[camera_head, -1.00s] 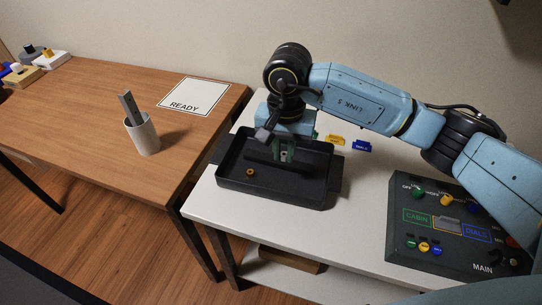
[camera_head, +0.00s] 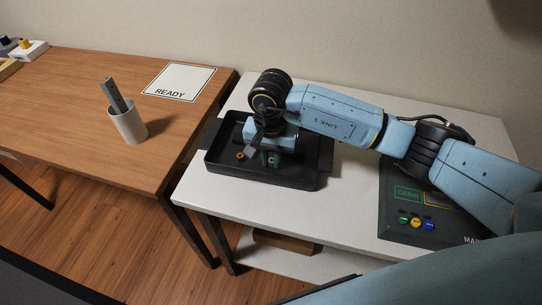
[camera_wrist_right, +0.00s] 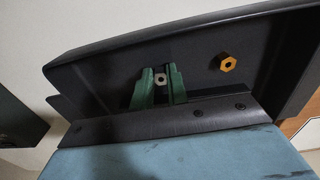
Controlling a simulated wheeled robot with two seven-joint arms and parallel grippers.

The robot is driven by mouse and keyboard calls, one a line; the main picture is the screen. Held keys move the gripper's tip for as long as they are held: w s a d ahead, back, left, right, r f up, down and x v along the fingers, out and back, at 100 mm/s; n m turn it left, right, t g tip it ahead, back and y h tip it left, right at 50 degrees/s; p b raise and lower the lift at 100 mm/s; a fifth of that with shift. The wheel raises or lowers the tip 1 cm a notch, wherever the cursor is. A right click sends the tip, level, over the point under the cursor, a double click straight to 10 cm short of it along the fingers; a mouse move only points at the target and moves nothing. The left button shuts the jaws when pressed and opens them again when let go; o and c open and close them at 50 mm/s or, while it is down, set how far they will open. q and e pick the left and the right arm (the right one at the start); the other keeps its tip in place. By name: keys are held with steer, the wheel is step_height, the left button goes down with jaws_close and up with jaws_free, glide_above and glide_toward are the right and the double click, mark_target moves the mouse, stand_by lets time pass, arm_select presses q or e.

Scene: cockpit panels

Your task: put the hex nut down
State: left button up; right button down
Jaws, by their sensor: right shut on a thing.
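A grey hex nut (camera_wrist_right: 160,79) sits between the green fingertips of my right gripper (camera_wrist_right: 160,88), which is shut on it. In the head view this gripper (camera_head: 268,160) points down inside the black tray (camera_head: 312,181), low over its floor. I cannot tell whether the grey nut touches the floor. A brass-coloured hex nut (camera_wrist_right: 228,63) lies loose in the tray, apart from the fingers. It also shows in the head view (camera_head: 240,155), left of the gripper. My left gripper is not in view.
A dark panel with coloured buttons (camera_head: 391,225) stands right of the tray, partly under my right arm. On the wooden table at left are a white cup (camera_head: 129,126) holding a grey bar and a READY card (camera_head: 179,82). The white table (camera_head: 340,215) is bare in front of the tray.

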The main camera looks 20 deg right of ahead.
mark_target(271, 162)
steer(key=shift+f, duration=0.15)
steer(key=c, duration=1.5)
jaws_free()
steer(key=shift+o, duration=0.6)
steer(key=shift+r, duration=0.25)
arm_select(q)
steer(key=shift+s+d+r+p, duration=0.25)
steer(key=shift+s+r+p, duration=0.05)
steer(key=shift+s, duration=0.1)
arm_select(e)
step_height(271, 162, up, 12)
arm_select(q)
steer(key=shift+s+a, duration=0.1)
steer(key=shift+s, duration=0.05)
